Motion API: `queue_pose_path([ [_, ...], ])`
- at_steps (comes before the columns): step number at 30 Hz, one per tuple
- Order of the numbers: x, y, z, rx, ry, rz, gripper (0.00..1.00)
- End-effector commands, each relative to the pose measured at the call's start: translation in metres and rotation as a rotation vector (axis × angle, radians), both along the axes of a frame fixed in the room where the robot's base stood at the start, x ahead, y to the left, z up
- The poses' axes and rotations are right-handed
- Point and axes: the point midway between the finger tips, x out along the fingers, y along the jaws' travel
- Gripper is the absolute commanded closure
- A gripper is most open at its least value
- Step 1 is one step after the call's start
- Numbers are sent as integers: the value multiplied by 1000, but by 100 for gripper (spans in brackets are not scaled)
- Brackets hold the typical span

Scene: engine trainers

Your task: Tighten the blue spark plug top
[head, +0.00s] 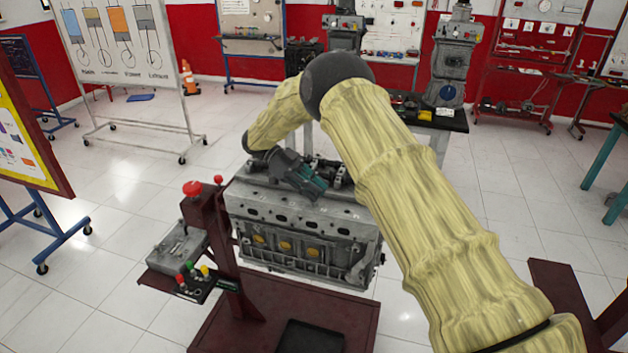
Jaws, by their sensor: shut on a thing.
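The grey engine block (300,222) sits on a dark red stand in the middle of the head view. My gripper (312,189) reaches down to the block's top from behind, its dark body tilted. It is shut at the top of the block. A small teal-blue part at its fingertips looks like the blue spark plug top, but it is too small to tell apart clearly from the fingers. The spark plug's seat under the fingers is hidden.
A control box (178,249) and a red knob (193,188) on a post stand just left of the block. Dark shafts lie along its top behind my gripper. A whiteboard (110,35) stands back left, a bench (440,118) behind.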

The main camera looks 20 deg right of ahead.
Motion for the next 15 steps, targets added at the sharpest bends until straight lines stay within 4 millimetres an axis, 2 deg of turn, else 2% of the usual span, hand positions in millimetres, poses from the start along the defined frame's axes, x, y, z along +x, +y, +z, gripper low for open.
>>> queue_pose_path([
  [15, 0, 0, 0, -1, -1, -160, 100],
])
